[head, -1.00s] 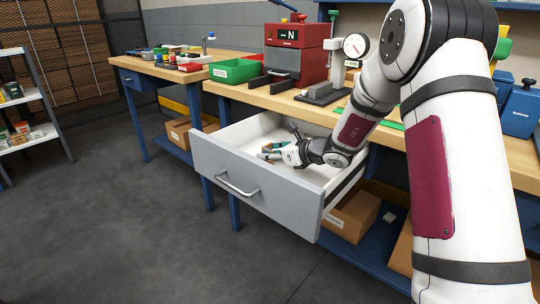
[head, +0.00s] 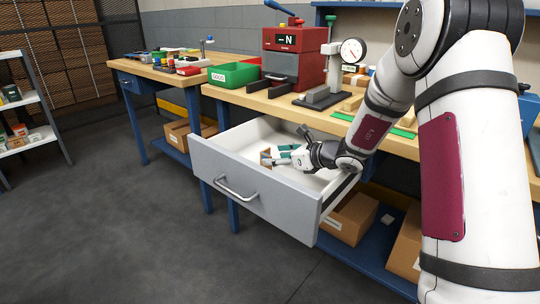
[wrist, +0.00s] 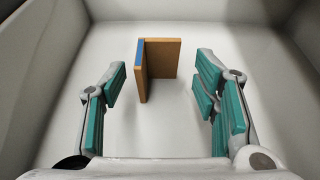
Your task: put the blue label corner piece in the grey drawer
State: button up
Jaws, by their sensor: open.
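The corner piece (wrist: 160,60) is a tan, L-shaped piece with a blue strip along one upper edge. In the wrist view it stands on the white floor inside the drawer, ahead of and between my finger pads. In the head view the tan piece (head: 265,158) shows just beyond my fingertips. The grey drawer (head: 237,187) is pulled out from the bench, with a white inside. My gripper (head: 275,157) is inside the drawer. Its teal-padded fingers (wrist: 160,100) are spread wide, with nothing gripped between them.
The drawer's walls (wrist: 38,70) rise close around my gripper. The bench top (head: 255,100) above holds a green bin (head: 235,75), a red machine (head: 293,55) and a dial gauge (head: 352,50). Cardboard boxes (head: 350,218) sit on the lower shelf. Floor in front is clear.

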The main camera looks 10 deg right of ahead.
jog(key=shift+p+v, duration=0.35)
jog(key=shift+v, duration=1.35)
